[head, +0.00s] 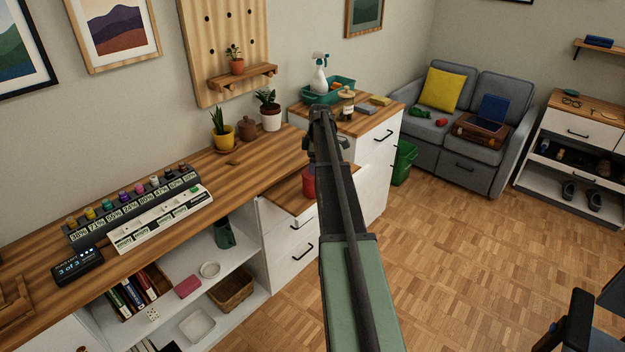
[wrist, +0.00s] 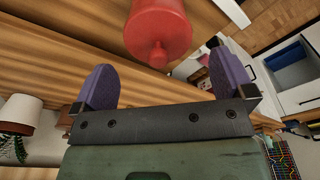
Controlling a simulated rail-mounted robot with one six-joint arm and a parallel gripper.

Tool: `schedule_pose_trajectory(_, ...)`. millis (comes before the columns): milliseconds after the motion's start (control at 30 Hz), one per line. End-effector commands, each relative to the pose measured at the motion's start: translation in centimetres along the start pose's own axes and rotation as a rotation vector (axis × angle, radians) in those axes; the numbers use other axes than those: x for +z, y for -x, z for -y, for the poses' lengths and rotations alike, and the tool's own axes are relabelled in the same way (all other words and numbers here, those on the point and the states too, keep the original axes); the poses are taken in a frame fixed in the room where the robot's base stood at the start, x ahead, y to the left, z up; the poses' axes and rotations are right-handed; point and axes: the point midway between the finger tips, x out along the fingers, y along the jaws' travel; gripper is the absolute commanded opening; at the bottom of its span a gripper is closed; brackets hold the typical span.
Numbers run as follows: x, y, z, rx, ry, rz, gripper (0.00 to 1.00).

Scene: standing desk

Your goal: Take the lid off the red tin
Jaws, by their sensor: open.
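The red tin (wrist: 160,22) is at the top of the wrist view, with its lid's round knob (wrist: 158,55) facing the gap between my fingers. The lid appears to be on the tin. My gripper (wrist: 162,76) is open, with one purple finger on each side of the knob and nothing visible held between them. I cannot tell how far the fingers are from the lid. In the head view the red tin (head: 308,183) stands on the lower wooden top of the drawer unit, partly hidden by my arm. My gripper is mostly hidden there.
The long wooden desk (head: 150,205) runs along the left, with a labelled rack (head: 130,215) and plant pots on it. A taller white cabinet (head: 375,155) stands behind the tin with a green tray (head: 330,92) on top. Open floor (head: 460,250) lies to the right.

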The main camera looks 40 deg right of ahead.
Motion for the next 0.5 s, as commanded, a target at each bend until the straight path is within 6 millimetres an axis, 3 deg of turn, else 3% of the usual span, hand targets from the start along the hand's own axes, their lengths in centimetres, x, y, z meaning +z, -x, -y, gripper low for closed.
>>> schedule_pose_trajectory(33,0.1,-1.8,-0.1,0.0,0.0,0.0,1.0)
schedule_pose_trajectory(200,0.2,-4.7,-0.2,0.0,0.0,0.0,1.0)
schedule_pose_trajectory(433,0.1,-4.2,-0.2,0.0,0.0,0.0,1.0)
schedule_pose_trajectory(500,0.1,-4.2,-0.2,0.0,0.0,0.0,0.89)
